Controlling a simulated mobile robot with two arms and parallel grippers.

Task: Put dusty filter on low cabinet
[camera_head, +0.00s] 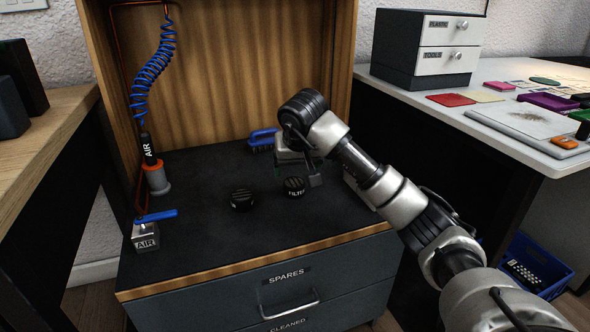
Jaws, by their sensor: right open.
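The low cabinet (190,255) has a dark top and a front drawer marked SPARES, with one marked CLEANED below it. Two small round black items lie on its top. One black filter (294,187) carries partly readable white lettering; the other black round item (243,199) lies to its left. I cannot tell from the picture which one is dusty. My right gripper (299,177) is open and points down over the cabinet top, just above and behind the lettered filter. Its wrist hides part of the top behind. My left gripper is not in view.
A blue brush (262,140) lies at the back of the cabinet top. An air nozzle (150,150) stands in a holder at the left, with an AIR valve (147,235) in front.

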